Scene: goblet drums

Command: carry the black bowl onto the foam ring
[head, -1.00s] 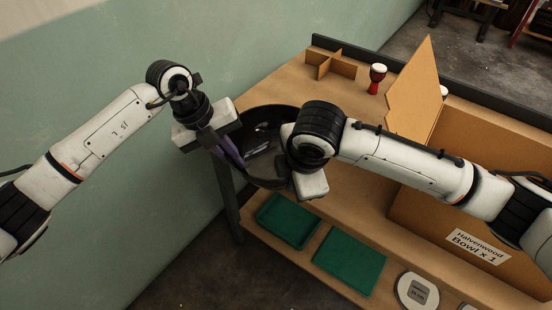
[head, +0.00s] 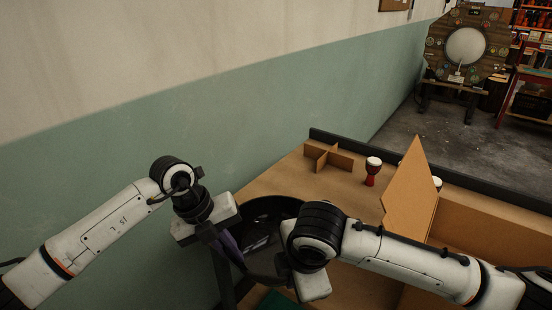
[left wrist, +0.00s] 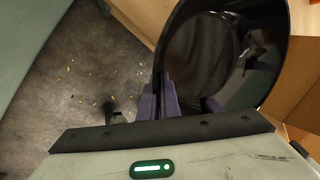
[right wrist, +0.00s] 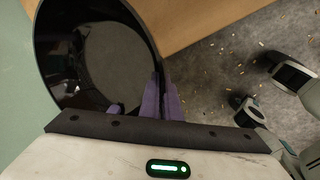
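The black bowl (head: 268,211) is in the head view between my two arms, over the table's near left end. My left gripper (left wrist: 165,101) is shut on the bowl's rim, with the wall between its purple fingers; the bowl also shows in the left wrist view (left wrist: 215,45). My right gripper (right wrist: 162,100) is shut on the rim at another side; the bowl fills the upper left of the right wrist view (right wrist: 100,55). The bowl looks empty inside. My right wrist hides part of it in the head view. I cannot make out a foam ring.
A cardboard cross divider (head: 328,158) and a red goblet drum (head: 372,172) stand towards the table's back. An open cardboard box (head: 490,222) with a raised flap (head: 412,195) is on the right. A green wall (head: 110,165) runs along the left.

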